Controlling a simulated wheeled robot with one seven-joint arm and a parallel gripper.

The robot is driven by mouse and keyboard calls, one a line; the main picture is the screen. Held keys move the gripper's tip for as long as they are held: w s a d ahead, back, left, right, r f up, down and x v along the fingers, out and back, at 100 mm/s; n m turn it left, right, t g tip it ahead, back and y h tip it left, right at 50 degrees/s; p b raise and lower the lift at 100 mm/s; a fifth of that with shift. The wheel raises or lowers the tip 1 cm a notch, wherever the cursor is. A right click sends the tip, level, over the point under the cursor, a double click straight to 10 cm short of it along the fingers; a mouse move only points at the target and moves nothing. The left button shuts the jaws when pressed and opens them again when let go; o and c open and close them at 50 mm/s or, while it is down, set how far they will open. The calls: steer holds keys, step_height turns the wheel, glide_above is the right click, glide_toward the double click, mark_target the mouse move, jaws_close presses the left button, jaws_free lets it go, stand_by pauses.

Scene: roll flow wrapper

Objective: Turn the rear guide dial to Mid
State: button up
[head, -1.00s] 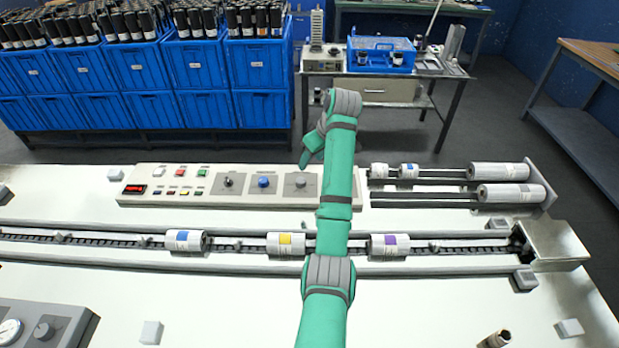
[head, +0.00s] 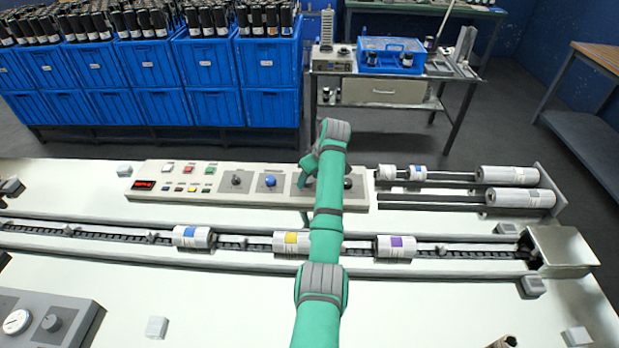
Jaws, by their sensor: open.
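The control panel (head: 225,196) on the far side of the bench carries a dark knob (head: 236,180), a blue knob (head: 270,181), a grey dial partly covered by my arm, and a black dial (head: 349,183). Their labels are too small to read, so I cannot tell which is the rear guide dial or where it points. My arm reaches over the conveyor and bends down at the panel. My gripper (head: 305,178) is open and points down at the grey dial. Its fingertips are mostly hidden, so contact cannot be told.
The conveyor (head: 120,240) runs across the bench with several wrapped rolls on it. Roll rods (head: 445,181) stand right of the panel. A grey box with a gauge (head: 18,321) and knob sits at the front left. The front bench top is mostly clear.

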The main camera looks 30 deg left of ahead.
steer(key=c, duration=1)
steer(key=shift+c, duration=0.2)
